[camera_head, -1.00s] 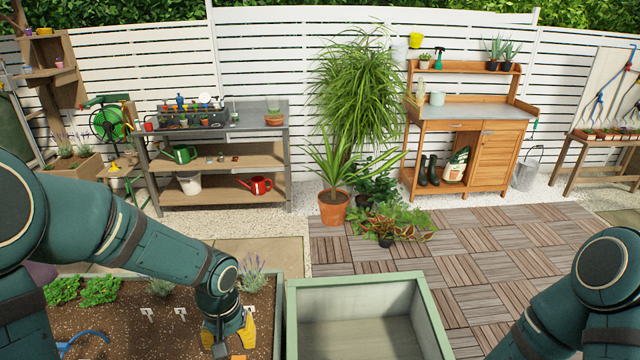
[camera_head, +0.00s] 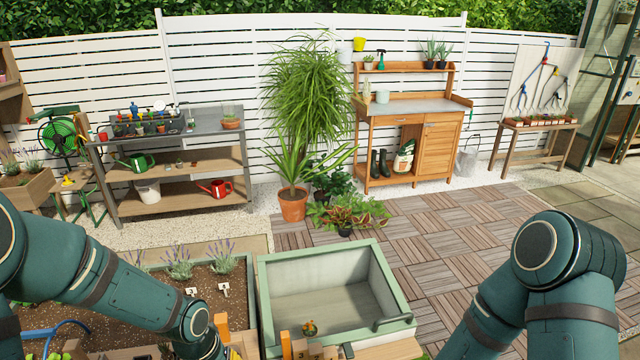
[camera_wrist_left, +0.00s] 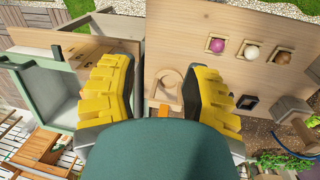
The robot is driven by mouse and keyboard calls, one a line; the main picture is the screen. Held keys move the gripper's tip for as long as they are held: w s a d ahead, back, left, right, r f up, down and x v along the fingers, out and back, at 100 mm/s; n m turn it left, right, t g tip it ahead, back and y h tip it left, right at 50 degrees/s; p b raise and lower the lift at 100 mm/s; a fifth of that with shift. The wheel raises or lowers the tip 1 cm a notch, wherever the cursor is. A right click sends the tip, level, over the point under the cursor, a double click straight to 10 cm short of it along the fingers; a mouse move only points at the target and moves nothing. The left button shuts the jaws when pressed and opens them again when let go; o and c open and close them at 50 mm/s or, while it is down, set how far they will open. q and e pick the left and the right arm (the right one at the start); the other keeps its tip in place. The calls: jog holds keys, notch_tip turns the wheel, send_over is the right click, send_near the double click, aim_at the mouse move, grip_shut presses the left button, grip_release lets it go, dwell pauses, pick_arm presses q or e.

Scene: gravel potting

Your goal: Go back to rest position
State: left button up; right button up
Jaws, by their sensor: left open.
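My left gripper (camera_wrist_left: 158,85) has yellow ridged fingers and shows in the left wrist view. The fingers stand wide apart with nothing between them. Below them is a pale wooden board with a round-holed wooden piece (camera_wrist_left: 168,84); I cannot tell how far below. In the head view my left arm comes in low from the left, and its gripper is mostly cut off at the bottom edge. My right arm shows at the lower right of the head view, but its gripper is out of frame.
A green-rimmed box (camera_head: 263,300) stands empty at the centre, beside a soil bed (camera_head: 140,300) with plants and markers. The wooden board (camera_wrist_left: 200,30) holds purple, white and brown balls. Paving on the right is clear.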

pick_arm(q)
jog(key=s+d+f+h+b, duration=0.1)
jog(key=d+f, duration=0.3)
jog(key=f, duration=0.4)
jog(key=s+d+f+t+h+b, duration=0.1)
jog(key=s+d+f+b, duration=0.2)
jog(key=f, duration=0.6)
jog(key=shift+s+d+f+t, duration=0.3)
jog(key=shift+s+d, duration=0.3)
jog(key=shift+d, duration=0.65)
pick_arm(e)
notch_tip(320, 180, down, 5)
jog(key=shift+a+f, duration=0.1)
jog(key=shift+a, duration=0.05)
